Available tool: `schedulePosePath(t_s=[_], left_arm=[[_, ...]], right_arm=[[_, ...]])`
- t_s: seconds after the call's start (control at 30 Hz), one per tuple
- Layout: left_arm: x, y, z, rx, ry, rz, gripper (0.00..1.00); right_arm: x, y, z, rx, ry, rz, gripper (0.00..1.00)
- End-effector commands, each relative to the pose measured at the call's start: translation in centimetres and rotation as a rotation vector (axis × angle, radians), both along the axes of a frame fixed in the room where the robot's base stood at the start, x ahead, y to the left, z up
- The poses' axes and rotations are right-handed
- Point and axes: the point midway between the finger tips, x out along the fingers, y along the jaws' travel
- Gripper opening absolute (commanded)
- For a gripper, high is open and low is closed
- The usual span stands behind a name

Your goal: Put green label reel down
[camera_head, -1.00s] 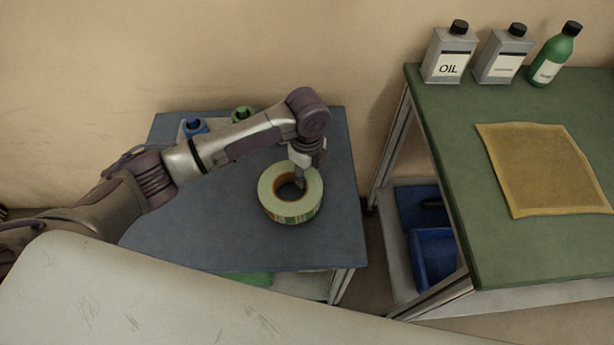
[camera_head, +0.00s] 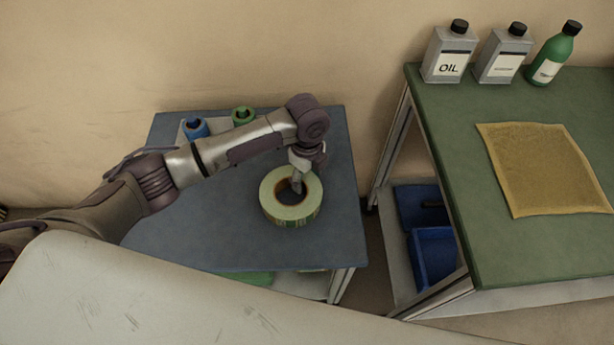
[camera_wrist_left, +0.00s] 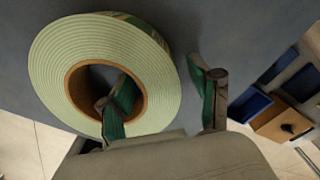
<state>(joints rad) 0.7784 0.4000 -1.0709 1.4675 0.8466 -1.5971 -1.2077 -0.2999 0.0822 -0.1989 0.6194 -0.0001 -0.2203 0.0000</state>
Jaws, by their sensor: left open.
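The green label reel (camera_head: 276,208), a thick pale-green roll with a brown core, appears to lie flat on the blue-grey tabletop (camera_head: 220,235), near its right side. My left gripper (camera_head: 302,172) is above the reel's far side and open. In the left wrist view the reel (camera_wrist_left: 60,60) fills the left. One green-padded finger of my gripper (camera_wrist_left: 162,100) reaches into the reel's hole; the other stands outside the rim, with a gap to it. The far part of the reel is partly hidden by the gripper in the head view. My right gripper is not in view.
A blue-topped reel or bottle (camera_head: 195,127) and a green one (camera_head: 243,115) stand at the table's back. A green bench (camera_head: 455,160) to the right holds an oil can (camera_head: 449,55), other bottles and a yellow cloth (camera_head: 545,170). The tabletop's front is clear.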

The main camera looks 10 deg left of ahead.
Motion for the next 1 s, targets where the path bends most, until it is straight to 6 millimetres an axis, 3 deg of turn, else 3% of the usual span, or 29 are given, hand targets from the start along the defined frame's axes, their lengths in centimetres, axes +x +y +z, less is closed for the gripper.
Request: schedulePosePath(t_s=[0.5, 0.7, 1.0], left_arm=[[0.1, 0.0, 9.9, -0.001, -0.003, 0.000, 0.63], [0.0, 0.0, 11.3, 0.000, 0.000, 0.001, 0.63], [0.0, 0.0, 11.4, 0.000, 0.000, 0.001, 0.63]], right_arm=[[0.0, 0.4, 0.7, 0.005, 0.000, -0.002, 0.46], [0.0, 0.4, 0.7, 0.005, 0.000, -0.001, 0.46], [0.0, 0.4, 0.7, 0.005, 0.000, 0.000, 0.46]])
